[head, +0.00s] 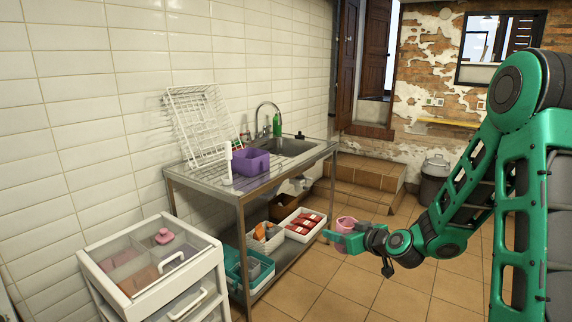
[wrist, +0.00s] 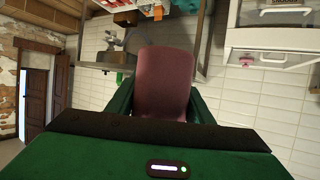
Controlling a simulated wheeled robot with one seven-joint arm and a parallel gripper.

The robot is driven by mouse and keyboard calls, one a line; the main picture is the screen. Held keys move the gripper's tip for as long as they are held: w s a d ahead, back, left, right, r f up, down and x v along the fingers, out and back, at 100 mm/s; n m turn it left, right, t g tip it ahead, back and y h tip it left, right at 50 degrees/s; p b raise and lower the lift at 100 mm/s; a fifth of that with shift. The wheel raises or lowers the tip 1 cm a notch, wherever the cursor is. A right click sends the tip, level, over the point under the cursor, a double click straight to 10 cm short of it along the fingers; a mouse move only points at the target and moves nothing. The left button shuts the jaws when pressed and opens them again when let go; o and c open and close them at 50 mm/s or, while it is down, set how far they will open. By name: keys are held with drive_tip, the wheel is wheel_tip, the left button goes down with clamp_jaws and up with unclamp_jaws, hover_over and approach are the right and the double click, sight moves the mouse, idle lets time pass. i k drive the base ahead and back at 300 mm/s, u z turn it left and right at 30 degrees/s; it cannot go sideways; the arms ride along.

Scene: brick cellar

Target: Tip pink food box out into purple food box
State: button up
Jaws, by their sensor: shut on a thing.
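The pink food box (head: 346,223) is held in my gripper (head: 346,238), out over the tiled floor to the right of the sink table. In the wrist view the pink box (wrist: 162,85) fills the middle, with a green finger on each side of it. Its inside is not visible there, and I cannot tell what it holds. The purple food box (head: 251,162) stands on the metal sink table (head: 214,181), in front of the white dish rack (head: 196,120). My gripper is apart from the purple box, to its right and lower in the head view.
The table's lower shelf holds a white bin with red packs (head: 305,226) and a teal bin (head: 250,270). A white drawer unit (head: 150,255) stands at the left. A sink (head: 290,147) with a tap lies behind the purple box. Floor in front of the table is clear.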

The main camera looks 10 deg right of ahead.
sight(248, 162)
drive_tip(key=u, duration=0.1)
drive_tip(key=i, duration=1)
drive_tip(key=z, duration=0.9)
drive_tip(key=k, duration=0.7)
drive_tip(key=u, duration=0.05)
